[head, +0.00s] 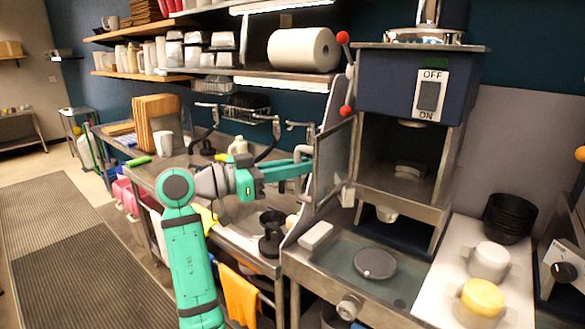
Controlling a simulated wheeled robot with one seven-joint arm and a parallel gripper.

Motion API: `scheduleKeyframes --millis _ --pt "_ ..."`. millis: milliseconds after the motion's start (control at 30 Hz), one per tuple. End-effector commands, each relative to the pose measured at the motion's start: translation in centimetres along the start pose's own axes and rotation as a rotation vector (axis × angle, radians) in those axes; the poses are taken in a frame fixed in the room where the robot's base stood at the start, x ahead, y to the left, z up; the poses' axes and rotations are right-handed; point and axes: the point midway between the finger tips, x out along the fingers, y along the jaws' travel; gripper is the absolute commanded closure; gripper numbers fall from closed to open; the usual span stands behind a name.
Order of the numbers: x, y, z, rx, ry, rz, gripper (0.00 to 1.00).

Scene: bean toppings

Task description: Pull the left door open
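The left door (334,165) is a grey framed panel on the left side of the blue and steel machine (395,85). It stands at an angle to the machine's front, and the machine's inside shows to its right. My gripper (305,163), on the teal arm, is at the door's left edge, about mid-height. The fingertips are small and partly lost against the door, so I cannot tell whether they touch or hold it.
A steel counter runs below, with a dark round disc (375,264) and a white block (316,235). Black bowls (508,218) and a yellow-topped container (482,298) stand at right. A red-knobbed lever (345,72) rises above the door. Shelves hang at upper left.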

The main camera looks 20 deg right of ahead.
Motion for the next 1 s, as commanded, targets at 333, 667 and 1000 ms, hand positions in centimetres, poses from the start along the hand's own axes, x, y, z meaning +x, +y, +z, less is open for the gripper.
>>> scheduleKeyframes --millis 333,667,1000 --pt "0.0 0.0 0.0 0.000 0.000 0.000 0.69" --pt "-3.0 0.0 0.0 0.000 0.000 -0.003 0.69" --pt "-9.2 0.0 0.0 -0.001 -0.001 -0.004 0.69"
